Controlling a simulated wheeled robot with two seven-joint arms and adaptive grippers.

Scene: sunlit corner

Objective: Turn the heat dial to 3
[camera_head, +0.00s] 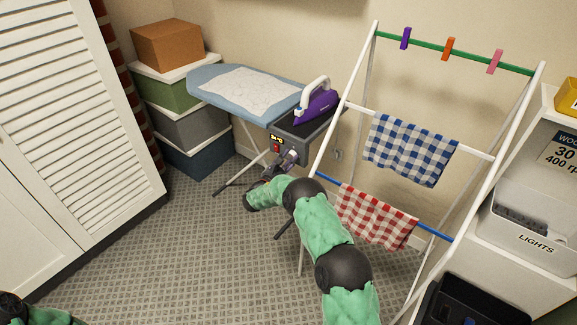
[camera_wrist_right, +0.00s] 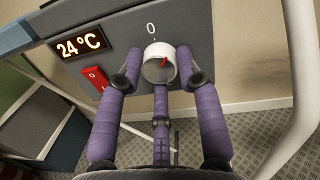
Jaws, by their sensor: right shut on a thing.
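The heat dial (camera_wrist_right: 157,68) is a round white knob with a red pointer on the dark grey front panel (camera_wrist_right: 120,32) of the ironing board's iron rest. A "0" is printed above it. The pointer is tilted up and to the right of that mark. My right gripper (camera_wrist_right: 160,80) has its purple fingers around the dial, one on each side and one below, shut on it. In the head view the right gripper (camera_head: 288,160) is at the panel and largely hides the dial. Of my left arm only a bit shows at the lower left corner; its gripper is out of view.
Beside the dial are a display (camera_wrist_right: 81,46) reading 24 °C and a red switch (camera_wrist_right: 96,81). A purple iron (camera_head: 316,104) stands on the rest above. A drying rack (camera_head: 330,135) with cloths stands close on the right. Stacked boxes (camera_head: 190,130) are at the left.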

